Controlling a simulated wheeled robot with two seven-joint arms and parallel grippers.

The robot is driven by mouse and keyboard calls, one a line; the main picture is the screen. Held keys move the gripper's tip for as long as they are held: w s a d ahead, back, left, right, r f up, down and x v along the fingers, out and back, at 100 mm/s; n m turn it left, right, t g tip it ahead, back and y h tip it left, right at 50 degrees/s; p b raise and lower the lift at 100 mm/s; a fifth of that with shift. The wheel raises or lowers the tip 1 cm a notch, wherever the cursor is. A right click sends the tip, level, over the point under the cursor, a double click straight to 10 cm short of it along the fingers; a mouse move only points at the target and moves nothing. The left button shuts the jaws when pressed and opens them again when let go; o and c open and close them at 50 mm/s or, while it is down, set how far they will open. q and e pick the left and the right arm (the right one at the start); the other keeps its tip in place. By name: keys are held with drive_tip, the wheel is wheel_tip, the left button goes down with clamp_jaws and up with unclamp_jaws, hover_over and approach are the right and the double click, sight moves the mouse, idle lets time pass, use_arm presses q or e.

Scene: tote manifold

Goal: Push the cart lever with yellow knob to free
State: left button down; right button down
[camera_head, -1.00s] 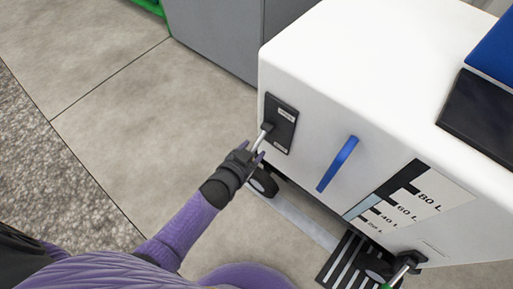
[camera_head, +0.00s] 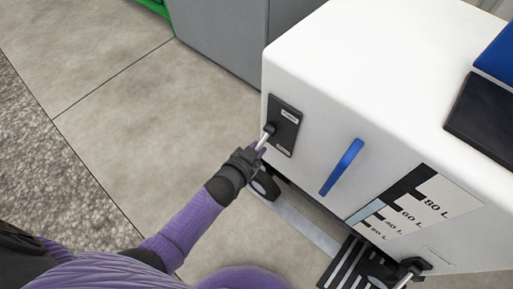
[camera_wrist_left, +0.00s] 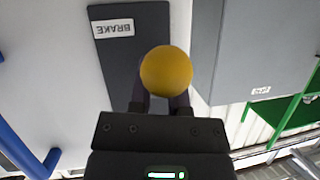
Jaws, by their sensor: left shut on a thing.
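The white cart (camera_head: 390,60) stands at the right in the head view. A black plate (camera_head: 285,115) on its front carries a pale lever (camera_head: 265,138) that slants down and left. In the left wrist view the plate (camera_wrist_left: 125,45) bears the word BRAKE, and the lever's yellow knob (camera_wrist_left: 166,72) sits at the fingertips. My left gripper (camera_head: 255,152) is shut on the lever by its knob; the gripper hides the knob in the head view. In the wrist view the dark fingers (camera_wrist_left: 160,104) lie behind the knob.
A blue handle (camera_head: 342,167) and a litre scale (camera_head: 415,205) are on the cart's front. Grey cabinets (camera_head: 220,35) stand behind. The floor left of the cart (camera_head: 130,130) is clear.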

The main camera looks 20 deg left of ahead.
drive_tip(key=shift+a, duration=0.2)
drive_tip(key=shift+a, duration=0.3)
drive_tip(key=shift+w+d, duration=0.1)
drive_tip(key=shift+d, duration=0.1)
use_arm(q)
drive_tip(key=shift+r, duration=0.1)
use_arm(e)
drive_tip(key=shift+d, duration=0.3)
